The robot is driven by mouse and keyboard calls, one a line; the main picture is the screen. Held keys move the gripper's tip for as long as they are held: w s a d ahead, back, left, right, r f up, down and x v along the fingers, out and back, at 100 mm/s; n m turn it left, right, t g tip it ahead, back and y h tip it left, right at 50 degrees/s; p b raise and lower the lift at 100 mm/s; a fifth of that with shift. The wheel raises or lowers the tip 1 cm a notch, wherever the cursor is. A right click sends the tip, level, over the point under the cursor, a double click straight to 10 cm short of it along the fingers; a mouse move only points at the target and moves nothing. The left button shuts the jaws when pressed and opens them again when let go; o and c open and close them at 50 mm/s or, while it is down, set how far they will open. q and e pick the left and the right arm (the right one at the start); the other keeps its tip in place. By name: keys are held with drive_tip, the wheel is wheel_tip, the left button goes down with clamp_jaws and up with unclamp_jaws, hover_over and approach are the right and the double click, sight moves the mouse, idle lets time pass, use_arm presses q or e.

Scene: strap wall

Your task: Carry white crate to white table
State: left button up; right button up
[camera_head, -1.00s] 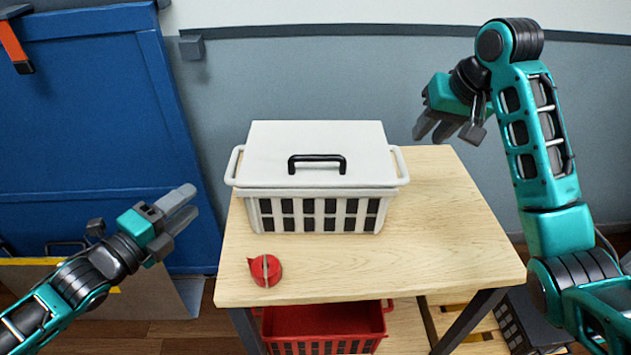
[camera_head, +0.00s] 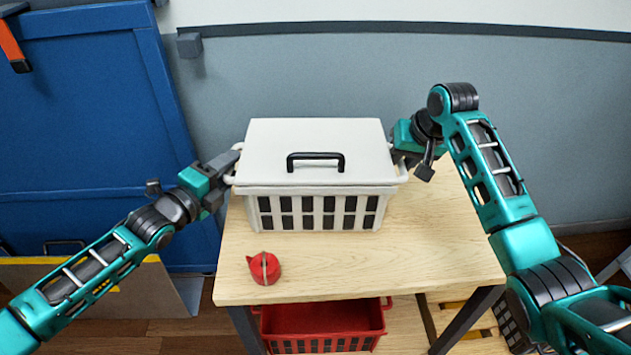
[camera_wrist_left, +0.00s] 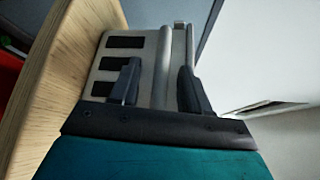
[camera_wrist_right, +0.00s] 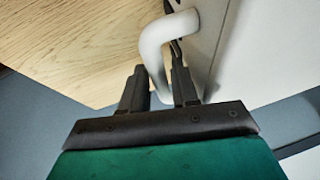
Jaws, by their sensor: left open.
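The white crate (camera_head: 313,205) stands upright on the wooden table (camera_head: 440,240), with a white lid carrying a black handle (camera_head: 315,158). It has a white side handle at each end. My left gripper (camera_head: 228,165) is open at the left handle (camera_wrist_left: 164,65), which lies between its fingers in the left wrist view. My right gripper (camera_head: 402,158) is at the right handle; in the right wrist view the handle (camera_wrist_right: 155,50) runs between its fingers. Whether those fingers press on it I cannot tell. I cannot make out a separate white table.
A red round object (camera_head: 265,268) lies on the wooden table in front of the crate. A red basket (camera_head: 322,322) stands below the tabletop. A blue panel (camera_head: 90,130) leans at the left. The wall is close behind; the tabletop's right part is clear.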

use_arm(q)
drive_tip(key=shift+w+d, duration=0.15)
drive_tip(key=shift+w, duration=0.05)
use_arm(e)
drive_tip(key=shift+w+f, duration=0.1)
drive_tip(key=shift+f, duration=0.15)
use_arm(q)
drive_tip(key=c, duration=0.5)
use_arm(e)
drive_tip(key=c, duration=0.5)
use_arm(q)
clamp_jaws()
use_arm(e)
clamp_jaws()
use_arm(q)
drive_tip(key=shift+r, duration=0.1)
use_arm(e)
drive_tip(key=shift+r, duration=0.1)
